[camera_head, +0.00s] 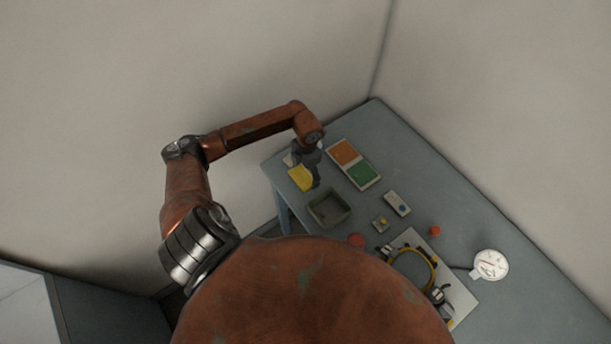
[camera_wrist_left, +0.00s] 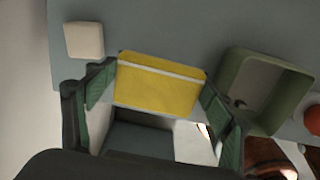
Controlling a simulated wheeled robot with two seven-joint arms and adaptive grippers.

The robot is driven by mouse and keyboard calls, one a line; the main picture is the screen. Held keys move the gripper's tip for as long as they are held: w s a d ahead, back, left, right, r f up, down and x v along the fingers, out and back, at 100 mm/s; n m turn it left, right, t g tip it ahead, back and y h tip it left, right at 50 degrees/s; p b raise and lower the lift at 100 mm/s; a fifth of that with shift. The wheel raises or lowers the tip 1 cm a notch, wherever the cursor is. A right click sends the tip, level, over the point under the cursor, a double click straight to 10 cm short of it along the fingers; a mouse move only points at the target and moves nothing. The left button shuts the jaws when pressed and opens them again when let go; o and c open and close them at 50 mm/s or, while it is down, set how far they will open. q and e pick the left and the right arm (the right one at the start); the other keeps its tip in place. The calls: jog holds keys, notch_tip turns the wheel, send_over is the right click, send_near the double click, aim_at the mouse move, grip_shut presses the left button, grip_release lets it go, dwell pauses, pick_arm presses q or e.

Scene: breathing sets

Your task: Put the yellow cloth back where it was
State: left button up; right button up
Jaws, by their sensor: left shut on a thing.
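The yellow cloth (camera_head: 299,179) is at the near left end of the grey table in the head view. In the wrist view the cloth (camera_wrist_left: 158,88) is a flat yellow rectangle with a pale stripe near its upper edge, spanning the space between my fingers. My left gripper (camera_head: 311,176) points down over the table and is shut on the cloth; its two green-padded fingers (camera_wrist_left: 159,93) are at the cloth's left and right sides. I cannot tell whether the cloth touches the table. My right gripper is not in view.
A green open tray (camera_head: 329,208) stands right of the cloth; it also shows in the wrist view (camera_wrist_left: 223,85). A white block (camera_wrist_left: 84,40) lies left of it. An orange-and-green panel (camera_head: 353,163), red ball (camera_head: 435,231), gauge (camera_head: 490,265) and yellow hose (camera_head: 431,268) lie farther right.

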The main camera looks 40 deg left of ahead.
aim_at(307, 173)
pick_arm(q)
jog(key=shift+w+f, duration=0.3)
jog(key=shift+f, duration=0.1)
notch_tip(307, 173, down, 3)
jog(key=shift+r+p, duration=0.1)
jog(key=shift+p, duration=0.5)
jog(key=shift+f, duration=0.35)
jog(key=o, duration=1.2)
jog(key=shift+r, duration=0.1)
